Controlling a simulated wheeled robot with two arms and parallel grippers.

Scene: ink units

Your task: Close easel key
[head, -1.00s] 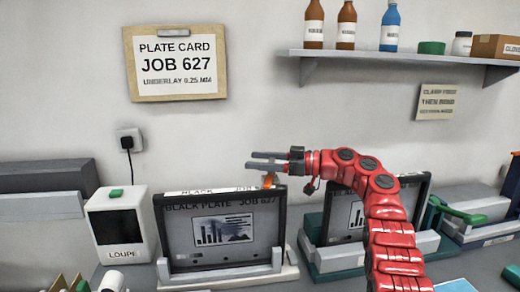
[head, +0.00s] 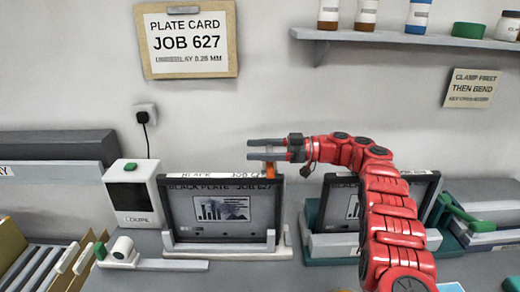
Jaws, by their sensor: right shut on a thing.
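The easel (head: 286,236) holds an upright framed black plate (head: 222,222) marked "BLACK PLATE JOB 627". A small orange key (head: 270,170) shows at the top right of the frame. My right gripper (head: 250,149) reaches in from the right above that corner, its two grey fingers pointing left. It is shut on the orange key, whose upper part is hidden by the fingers. How far the key is turned cannot be told. My left gripper is not in view.
A second framed plate (head: 349,206) stands in a green and grey holder behind my right arm. A white loupe box (head: 131,193) stands left of the easel. A small white cylinder on a bar (head: 165,265) lies in front. A shelf with bottles (head: 410,37) is above.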

